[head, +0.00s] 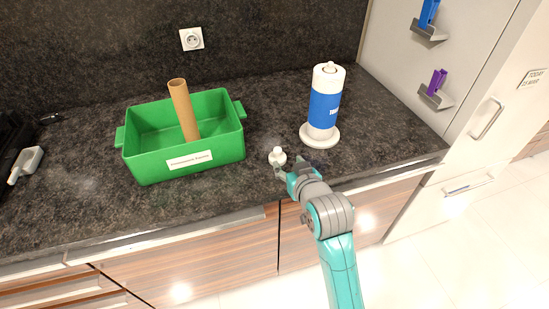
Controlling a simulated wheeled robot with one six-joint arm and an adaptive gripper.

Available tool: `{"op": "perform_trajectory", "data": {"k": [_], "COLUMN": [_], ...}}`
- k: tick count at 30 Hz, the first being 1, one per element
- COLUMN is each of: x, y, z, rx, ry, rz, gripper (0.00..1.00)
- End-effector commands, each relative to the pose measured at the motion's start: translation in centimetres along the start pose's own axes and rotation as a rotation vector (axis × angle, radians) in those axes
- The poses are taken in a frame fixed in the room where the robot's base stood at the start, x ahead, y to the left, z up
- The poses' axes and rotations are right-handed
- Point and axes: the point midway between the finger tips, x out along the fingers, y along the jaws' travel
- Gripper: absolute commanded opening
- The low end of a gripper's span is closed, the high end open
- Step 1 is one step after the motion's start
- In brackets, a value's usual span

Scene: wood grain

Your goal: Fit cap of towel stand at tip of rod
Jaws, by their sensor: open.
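The towel stand (320,135) stands upright on the dark counter, right of centre, with a white round base. A towel roll (325,108) with a blue wrapper is on it, and the rod tip (330,67) shows at the top. A small white cap with a knob (278,156) sits on the counter, left of the stand and near the front edge. My gripper (284,170) is open, low at the counter's front, close beside the cap. I cannot tell whether its fingers touch or surround the cap; the wrist hides part of them.
A green bin (143,166) with a label holds a brown cardboard tube (183,108) at the left. A white-handled item (25,164) lies at the far left. A grey cabinet (440,60) with small holders stands at the right.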

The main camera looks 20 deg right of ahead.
Motion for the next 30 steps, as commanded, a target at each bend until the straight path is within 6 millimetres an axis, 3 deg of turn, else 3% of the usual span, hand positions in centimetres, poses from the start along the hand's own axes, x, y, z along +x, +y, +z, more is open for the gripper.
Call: {"op": "perform_trajectory", "data": {"k": [6, 16, 24, 30], "x": [3.3, 5.8, 9.4, 10.1], "y": [0.0, -0.1, -0.4, -0.4], "z": [0.0, -0.1, -0.2, -0.2], "rx": [0.000, 0.000, 0.000, 0.000], "ry": [0.000, 0.000, 0.000, 0.000], "rz": [0.000, 0.000, 0.000, 0.000], "gripper": [0.55, 0.55, 0.55, 0.55]}}
